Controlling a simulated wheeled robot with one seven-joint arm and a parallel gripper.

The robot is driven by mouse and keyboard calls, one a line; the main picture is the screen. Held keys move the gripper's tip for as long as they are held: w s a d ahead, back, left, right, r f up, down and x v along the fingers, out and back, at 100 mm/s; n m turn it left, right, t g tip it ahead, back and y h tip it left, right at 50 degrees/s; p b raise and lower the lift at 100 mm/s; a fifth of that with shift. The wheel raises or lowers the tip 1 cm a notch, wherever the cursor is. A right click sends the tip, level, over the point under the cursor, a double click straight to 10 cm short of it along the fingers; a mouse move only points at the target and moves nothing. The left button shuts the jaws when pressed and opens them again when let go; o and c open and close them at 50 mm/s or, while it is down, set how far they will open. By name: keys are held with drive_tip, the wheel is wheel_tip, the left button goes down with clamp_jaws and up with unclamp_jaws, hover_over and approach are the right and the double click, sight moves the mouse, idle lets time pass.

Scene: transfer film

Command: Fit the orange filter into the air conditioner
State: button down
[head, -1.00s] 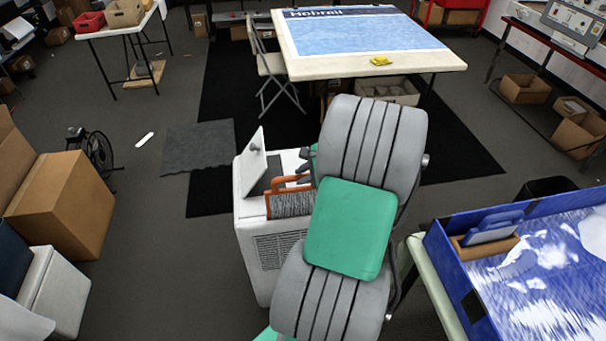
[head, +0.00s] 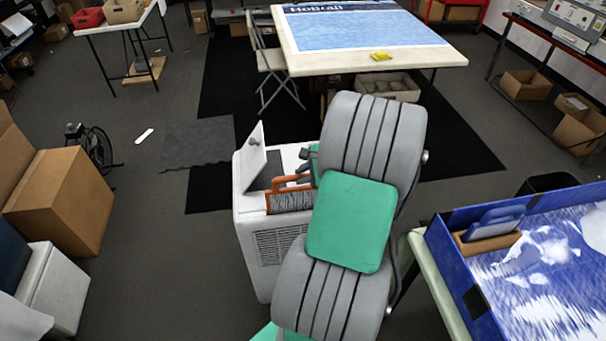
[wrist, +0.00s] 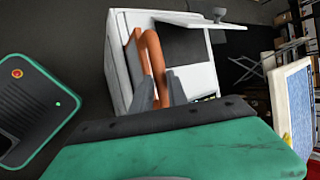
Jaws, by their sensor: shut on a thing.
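The air conditioner (head: 248,220) is a white box standing on the floor, with a vent grille on its front and its top lid (head: 252,158) raised. The orange filter (head: 290,200), with a grey pleated face, sits upright at the top opening, its lower part hidden inside the box. My gripper (wrist: 158,92) is shut on the filter's orange handle (wrist: 153,60) in the wrist view. In the head view my arm hides the gripper's tips and the right side of the air conditioner. I cannot tell how deep the filter is seated.
A table (head: 440,58) with a blue poster stands behind, with a folding chair (head: 268,62) beside it. A blue-edged table (head: 470,300) is close on the right. Cardboard boxes (head: 62,205) stand at left. The floor left of the air conditioner is clear.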

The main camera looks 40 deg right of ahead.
sight(300, 197)
drive_tip(key=shift+f+b, duration=2.9)
drive_tip(key=shift+f, duration=2.05)
drive_tip(key=c, duration=1.2)
unclamp_jaws()
drive_tip(key=shift+c, duration=0.2)
drive_tip(key=shift+s+r, duration=0.1)
drive_tip(key=shift+r, duration=0.05)
drive_tip(key=v, duration=0.7)
drive_tip(key=shift+r, duration=0.25)
drive_tip(key=shift+s, duration=0.15)
